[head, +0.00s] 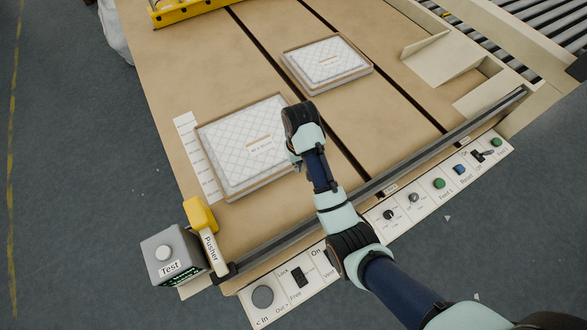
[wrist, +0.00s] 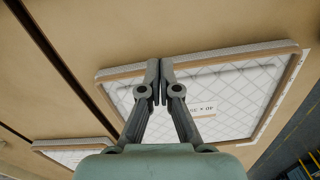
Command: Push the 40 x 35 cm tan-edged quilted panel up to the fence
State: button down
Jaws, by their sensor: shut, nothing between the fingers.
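The larger quilted panel (head: 245,146), white with a tan edge, lies flat on the tan table at left. Its label is small but appears to read 40 x 35. It also shows in the wrist view (wrist: 225,90). My gripper (wrist: 160,65) is shut and empty, its fingertips overlapping the panel's rim in the wrist view. In the head view my wrist covers the panel's right edge and hides the fingertips. I cannot tell whether they touch the panel. A dark metal rail (head: 400,175) runs along the table's front edge; I cannot tell whether it is the fence.
A smaller quilted panel (head: 327,60) lies farther back. Dark slots cross the table. A yellow bar (head: 190,10) stands at the back left. A white strip (head: 198,155) lies beside the larger panel. The yellow Pusher (head: 200,215) and grey Test box (head: 165,254) are at front left.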

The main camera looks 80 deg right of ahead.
notch_tip(320, 180, down, 10)
jog(key=shift+a+r+b, duration=0.1)
jog(key=shift+b, duration=1.05)
jog(key=w+d, duration=0.2)
jog(key=d, duration=0.1)
jog(key=shift+d+b, duration=0.1)
jog(key=shift+b, duration=0.3)
jog(key=shift+d, duration=0.15)
